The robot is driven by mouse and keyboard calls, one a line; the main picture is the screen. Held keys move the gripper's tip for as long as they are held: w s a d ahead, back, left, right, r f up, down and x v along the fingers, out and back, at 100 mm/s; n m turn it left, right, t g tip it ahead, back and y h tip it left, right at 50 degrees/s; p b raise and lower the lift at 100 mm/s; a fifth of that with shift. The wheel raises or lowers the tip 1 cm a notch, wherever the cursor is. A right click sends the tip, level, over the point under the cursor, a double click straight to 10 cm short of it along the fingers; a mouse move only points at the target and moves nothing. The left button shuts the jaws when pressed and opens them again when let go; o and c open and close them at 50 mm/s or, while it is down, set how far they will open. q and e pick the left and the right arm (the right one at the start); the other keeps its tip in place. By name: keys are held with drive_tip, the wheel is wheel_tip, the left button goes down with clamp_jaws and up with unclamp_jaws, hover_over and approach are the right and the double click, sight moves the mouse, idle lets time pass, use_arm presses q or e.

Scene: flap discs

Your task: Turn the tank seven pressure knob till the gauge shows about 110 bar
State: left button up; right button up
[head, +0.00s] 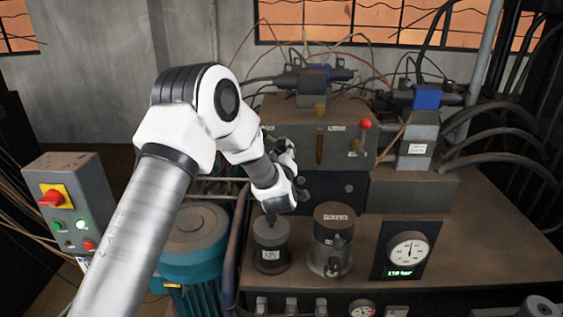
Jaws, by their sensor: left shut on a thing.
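The pressure gauge (408,249) is a round white dial on a black plate at the right of the bench. Its needle points roughly upward, and a small green display under it seems to read about 110 bar, too small to be sure. My left gripper (301,188) reaches in front of the dark valve block and is shut on what looks like the pressure knob. The wrist and fingers hide most of that knob, and I cannot read its label. My right gripper is not in view.
Two dark cylinders, a smaller one (270,245) and a larger one (333,241), stand below my gripper. A red-tipped lever (365,125) rises behind it. A control box (72,206) with a red stop button and a teal motor (193,240) are at left. Hoses crowd the right.

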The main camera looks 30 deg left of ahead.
use_arm(q)
drive_tip(key=shift+f+n+b, duration=0.1)
drive_tip(key=shift+n+b, duration=0.25)
drive_tip(key=shift+n, duration=0.15)
drive_tip(key=o, duration=1.1)
drive_tip(key=shift+w, duration=0.1)
drive_tip(key=shift+o, duration=0.2)
drive_tip(key=v, duration=1.2)
